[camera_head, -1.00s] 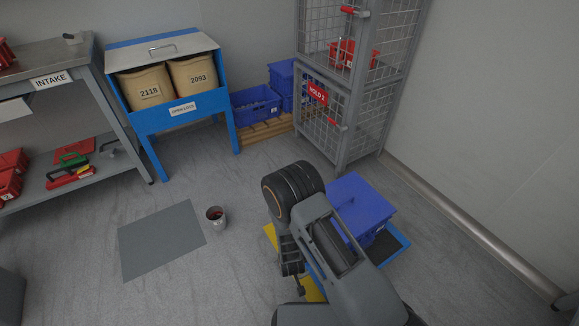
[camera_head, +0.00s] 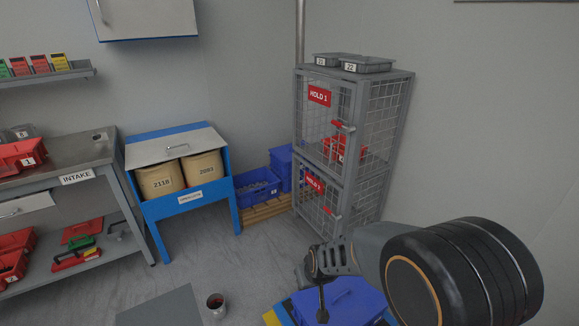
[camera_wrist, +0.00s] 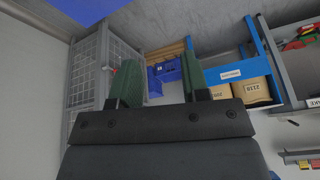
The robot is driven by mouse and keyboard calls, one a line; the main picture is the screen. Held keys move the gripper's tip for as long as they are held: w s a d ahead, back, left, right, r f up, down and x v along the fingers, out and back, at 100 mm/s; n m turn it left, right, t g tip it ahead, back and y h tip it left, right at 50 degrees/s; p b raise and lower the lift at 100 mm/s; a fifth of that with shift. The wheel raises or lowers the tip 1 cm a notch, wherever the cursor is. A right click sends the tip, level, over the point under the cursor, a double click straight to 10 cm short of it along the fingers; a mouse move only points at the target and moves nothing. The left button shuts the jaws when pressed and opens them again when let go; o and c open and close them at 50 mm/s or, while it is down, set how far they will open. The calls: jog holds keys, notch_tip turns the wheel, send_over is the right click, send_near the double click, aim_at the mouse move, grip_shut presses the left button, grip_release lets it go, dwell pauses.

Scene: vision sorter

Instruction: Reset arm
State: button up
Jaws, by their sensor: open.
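My arm (camera_head: 440,275) reaches in from the lower right of the head view, folded, with a large dark joint close to the camera. My gripper (camera_wrist: 157,80) shows in the wrist view, where the picture is upside down. Its two green-faced fingers stand well apart with nothing between them. In the head view the fingers cannot be made out clearly. A blue crate (camera_head: 345,302) sits below my arm, partly hidden by it.
A grey mesh cage (camera_head: 355,76) stands right of centre, with grey trays (camera_head: 366,64) on top. A blue stand with two tan sacks (camera_head: 160,180) and the INTAKE bench (camera_head: 84,152) are left. A cup (camera_head: 215,304) stands beside a grey mat (camera_head: 165,308).

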jog(key=s+d+r+m+p, duration=0.1)
jog(key=s+d+r+p, duration=0.2)
jog(key=r, duration=0.6)
jog(key=s+d+r+m+h+p, duration=0.1)
jog(key=s+d+r+p, duration=0.3)
jog(key=r, duration=0.6)
jog(key=s+d+r+m+p, duration=0.1)
jog(key=s+d+r+p, duration=0.2)
jog(key=r, duration=0.7)
jog(key=shift+s+d+h+p, duration=0.3)
jog(key=shift+s+p, duration=0.8)
jog(key=shift+p, duration=0.05)
